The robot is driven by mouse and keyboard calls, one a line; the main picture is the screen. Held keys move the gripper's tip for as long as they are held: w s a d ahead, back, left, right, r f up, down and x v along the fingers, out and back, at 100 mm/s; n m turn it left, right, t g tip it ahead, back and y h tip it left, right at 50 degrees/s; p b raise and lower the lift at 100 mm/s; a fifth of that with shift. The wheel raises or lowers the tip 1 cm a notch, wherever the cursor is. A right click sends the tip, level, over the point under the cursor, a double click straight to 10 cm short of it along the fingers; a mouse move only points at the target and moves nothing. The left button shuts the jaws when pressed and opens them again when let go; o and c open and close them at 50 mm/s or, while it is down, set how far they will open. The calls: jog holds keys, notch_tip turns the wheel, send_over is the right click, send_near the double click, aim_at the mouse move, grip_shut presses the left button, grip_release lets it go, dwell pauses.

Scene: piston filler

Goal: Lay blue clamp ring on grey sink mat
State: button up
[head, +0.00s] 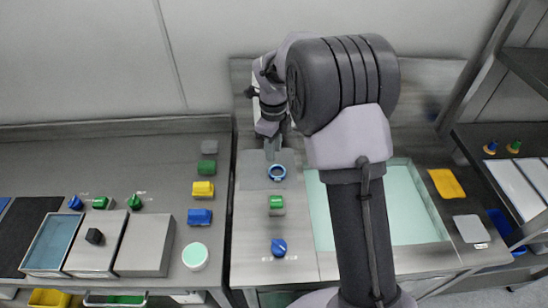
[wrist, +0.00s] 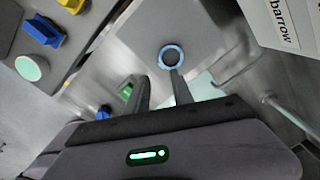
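The blue clamp ring (head: 277,172) lies flat on the grey sink mat (head: 250,178), a darker grey square on the steel counter left of the basin. In the wrist view the ring (wrist: 161,53) sits near an edge of the mat (wrist: 205,35), just past the tip of one finger. My gripper (head: 272,152) is above the far part of the mat, behind the ring in the head view. In the wrist view its fingers (wrist: 158,82) are apart with nothing between them. I cannot tell whether a fingertip touches the ring.
A green block (head: 276,203) and a blue knob (head: 278,247) stand on the counter in front of the mat. A basin of pale green liquid (head: 420,218) is to the right. Several coloured blocks, including a yellow one (head: 203,190), stand on the left counter.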

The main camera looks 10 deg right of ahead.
jog(key=s+a+r+n+t+y, duration=0.1)
jog(key=s+a+r+n+t, duration=0.15)
jog(key=s+r+n, duration=1.05)
jog(key=s+a+r+n+t, duration=0.1)
jog(key=s+n, duration=0.3)
jog(key=s, duration=0.4)
jog(key=s+r+n+t+y, duration=0.1)
jog(key=s+n, duration=0.3)
jog(key=s, duration=0.4)
jog(key=shift+s+a+r+n+t, duration=0.35)
jog(key=shift+r+t, duration=0.3)
jog(key=shift+r, duration=0.25)
notch_tip(320, 180, down, 2)
jog(key=shift+f+b, duration=0.1)
jog(key=shift+b, duration=1.05)
